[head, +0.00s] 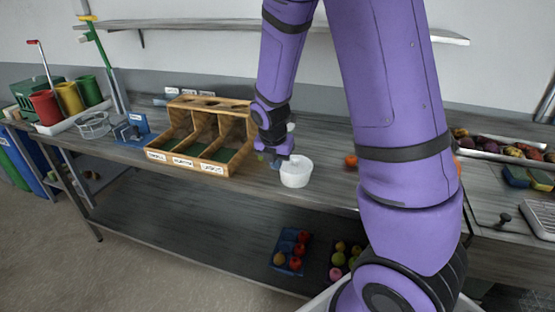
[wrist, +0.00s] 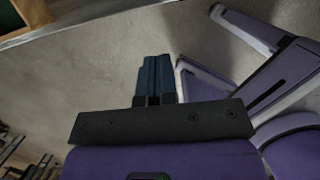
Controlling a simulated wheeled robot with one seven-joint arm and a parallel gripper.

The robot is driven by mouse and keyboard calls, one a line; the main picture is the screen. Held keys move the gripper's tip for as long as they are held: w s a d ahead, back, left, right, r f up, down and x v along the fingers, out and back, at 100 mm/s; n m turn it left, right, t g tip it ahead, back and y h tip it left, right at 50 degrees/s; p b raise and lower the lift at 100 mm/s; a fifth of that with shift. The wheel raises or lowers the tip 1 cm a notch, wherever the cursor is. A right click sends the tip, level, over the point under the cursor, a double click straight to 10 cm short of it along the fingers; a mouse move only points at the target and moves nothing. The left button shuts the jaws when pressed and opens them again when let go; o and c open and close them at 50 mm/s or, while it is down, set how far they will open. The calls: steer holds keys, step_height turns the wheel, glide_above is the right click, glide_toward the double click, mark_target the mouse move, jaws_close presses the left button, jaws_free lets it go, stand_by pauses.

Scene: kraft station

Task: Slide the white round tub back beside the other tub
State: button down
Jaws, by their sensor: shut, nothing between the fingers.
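The white round tub (head: 296,172) stands upright near the front edge of the grey bench, right of the wooden sorter. My gripper (head: 275,163) is shut and empty, close to the tub's left side in the head view. I cannot tell whether it touches the tub. In the wrist view my shut fingers (wrist: 155,78) have nothing between them, and the tub does not show.
The three-bay wooden sorter (head: 202,137) with labels stands just left of my gripper. An orange-red item (head: 351,161) lies to the right, beside my arm. A tray of produce (head: 500,147) stands far right. Crates of fruit (head: 291,251) sit on the lower shelf.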

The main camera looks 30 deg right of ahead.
mark_target(282, 173)
steer(key=d+f, duration=0.1)
steer(key=f, duration=0.1)
steer(key=w+d+f, duration=0.1)
steer(key=f, duration=0.1)
steer(key=w+d+f, duration=0.1)
steer(key=f, duration=0.2)
steer(key=shift+w+d+f, duration=0.1)
steer(key=shift+w+d, duration=0.1)
steer(key=shift+d, duration=0.05)
steer(key=shift+w+d, duration=0.5)
steer(key=shift+d, duration=0.1)
steer(key=shift+w+d, duration=0.1)
steer(key=w+d, duration=0.5)
steer(key=d, duration=0.2)
steer(key=w+d, duration=0.5)
steer(key=d, duration=0.2)
steer(key=w+d, duration=0.6)
steer(key=d, duration=0.2)
